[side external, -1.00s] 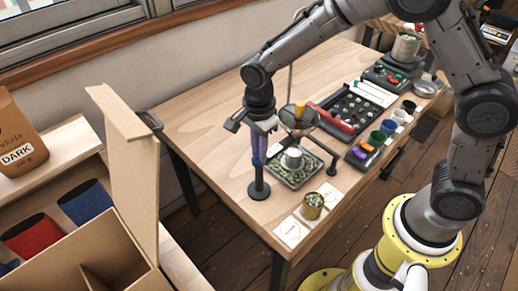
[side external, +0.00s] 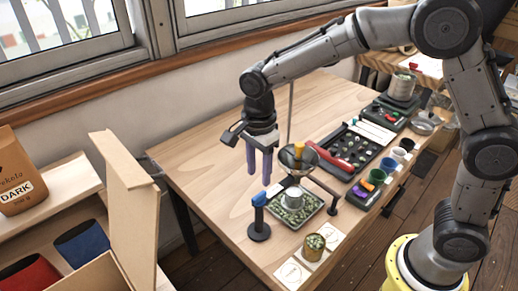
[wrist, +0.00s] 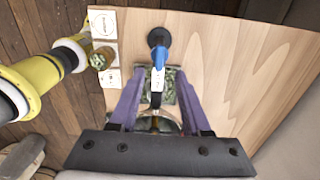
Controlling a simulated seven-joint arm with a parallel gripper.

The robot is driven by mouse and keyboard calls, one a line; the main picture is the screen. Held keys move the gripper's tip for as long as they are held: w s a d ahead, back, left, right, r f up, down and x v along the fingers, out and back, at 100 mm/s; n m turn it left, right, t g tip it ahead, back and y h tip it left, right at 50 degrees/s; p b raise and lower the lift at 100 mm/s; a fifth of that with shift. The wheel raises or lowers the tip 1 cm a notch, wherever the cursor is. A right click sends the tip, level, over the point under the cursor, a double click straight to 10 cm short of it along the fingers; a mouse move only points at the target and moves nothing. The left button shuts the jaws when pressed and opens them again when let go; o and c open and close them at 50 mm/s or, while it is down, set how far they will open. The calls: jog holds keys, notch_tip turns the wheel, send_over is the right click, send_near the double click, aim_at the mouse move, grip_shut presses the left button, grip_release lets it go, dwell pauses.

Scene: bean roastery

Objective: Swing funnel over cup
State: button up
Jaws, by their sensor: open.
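The funnel (side external: 300,163) is a metallic bowl on a dark stand with a thin upright rod, and a yellow piece shows at it. A blue-topped post (side external: 258,200) with a round black base stands left of the tray. My gripper (side external: 259,172) is open and empty, its purple fingers above and apart from the post. In the wrist view, the blue top (wrist: 160,57) shows between the fingers, and the funnel (wrist: 160,125) is partly hidden by my gripper.
A gold tin of green beans (side external: 313,248) stands on white cards at the front edge. A dark tray with a red item (side external: 330,160) and several coloured cups (side external: 376,177) lie to the right. Open cardboard (side external: 128,200) stands at left. The table's left part is clear.

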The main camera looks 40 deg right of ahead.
notch_tip(320, 180, up, 7)
dwell(0.3)
jog(key=shift+d, duration=0.1)
jog(key=s+d+r+n+t, duration=0.1)
jog(key=s+d+r+t, duration=0.2)
jog(key=s+d+r, duration=0.65)
jog(key=s+d+f+n+t, duration=0.1)
jog(key=s+f+n, duration=0.2)
jog(key=s+n, duration=0.3)
jog(key=s+d+f+n+t, duration=0.1)
jog(key=s+f+n, duration=0.2)
jog(key=s+n, duration=0.4)
jog(key=shift+d+n+t, duration=0.3)
jog(key=shift+d+n, duration=0.1)
jog(key=shift+n, duration=1.7)
